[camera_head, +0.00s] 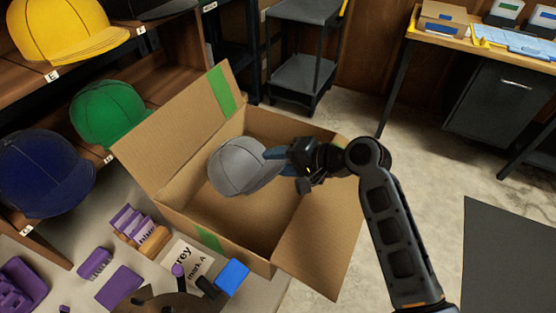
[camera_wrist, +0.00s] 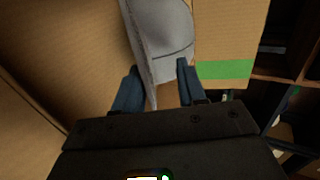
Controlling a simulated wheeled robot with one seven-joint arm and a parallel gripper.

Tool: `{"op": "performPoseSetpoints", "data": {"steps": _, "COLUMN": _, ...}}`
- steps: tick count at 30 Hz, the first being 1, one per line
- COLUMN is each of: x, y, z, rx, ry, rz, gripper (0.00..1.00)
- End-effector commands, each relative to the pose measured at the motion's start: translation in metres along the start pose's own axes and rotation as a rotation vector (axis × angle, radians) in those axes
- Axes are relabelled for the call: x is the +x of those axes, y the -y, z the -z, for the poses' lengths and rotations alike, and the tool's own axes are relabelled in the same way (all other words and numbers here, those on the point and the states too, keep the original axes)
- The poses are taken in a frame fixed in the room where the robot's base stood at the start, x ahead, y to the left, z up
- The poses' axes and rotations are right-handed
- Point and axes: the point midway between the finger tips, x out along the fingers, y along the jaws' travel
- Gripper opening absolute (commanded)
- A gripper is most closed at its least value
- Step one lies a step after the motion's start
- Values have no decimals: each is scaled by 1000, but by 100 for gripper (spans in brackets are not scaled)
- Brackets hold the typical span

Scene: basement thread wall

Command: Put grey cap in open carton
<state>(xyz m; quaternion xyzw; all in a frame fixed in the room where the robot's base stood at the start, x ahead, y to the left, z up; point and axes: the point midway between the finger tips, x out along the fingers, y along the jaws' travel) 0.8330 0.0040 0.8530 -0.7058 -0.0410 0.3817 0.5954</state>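The grey cap (camera_head: 238,165) is inside the outline of the open cardboard carton (camera_head: 182,191) in the head view, in front of the carton's back wall. My gripper (camera_head: 275,160) reaches in from the right, with its blue fingers at the cap's brim. In the wrist view the cap (camera_wrist: 165,30) hangs beyond my gripper (camera_wrist: 158,70), with the brim between the two fingers. The gripper looks shut on the brim. Bare carton floor shows below the cap; whether the cap touches it is hard to tell.
Yellow (camera_head: 65,28), green (camera_head: 108,112) and navy (camera_head: 42,170) caps sit on the left shelves. A paper sign (camera_head: 188,262), purple pieces (camera_head: 120,287) and a blue block (camera_head: 232,277) lie in front of the carton. A workbench (camera_head: 480,45) stands back right.

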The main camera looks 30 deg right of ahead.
Motion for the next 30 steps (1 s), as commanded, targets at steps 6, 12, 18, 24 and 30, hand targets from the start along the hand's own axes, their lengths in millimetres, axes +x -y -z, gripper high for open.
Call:
{"op": "performPoseSetpoints", "data": {"steps": 6, "x": 0, "y": 0, "z": 0, "rx": 0, "ry": 0, "rz": -1, "gripper": 43}}
{"op": "performPoseSetpoints", "data": {"steps": 12, "x": -14, "y": -1, "z": 1, "rx": 0, "ry": -2, "rz": -1, "gripper": 43}}
{"op": "performPoseSetpoints", "data": {"steps": 18, "x": -46, "y": -1, "z": 1, "rx": -1, "ry": -3, "rz": -1, "gripper": 43}}
{"op": "performPoseSetpoints", "data": {"steps": 24, "x": -71, "y": 0, "z": 1, "rx": 0, "ry": -2, "rz": -1, "gripper": 43}}
{"op": "performPoseSetpoints", "data": {"steps": 30, "x": -78, "y": 0, "z": 0, "rx": 1, "ry": 0, "rz": -2, "gripper": 43}}
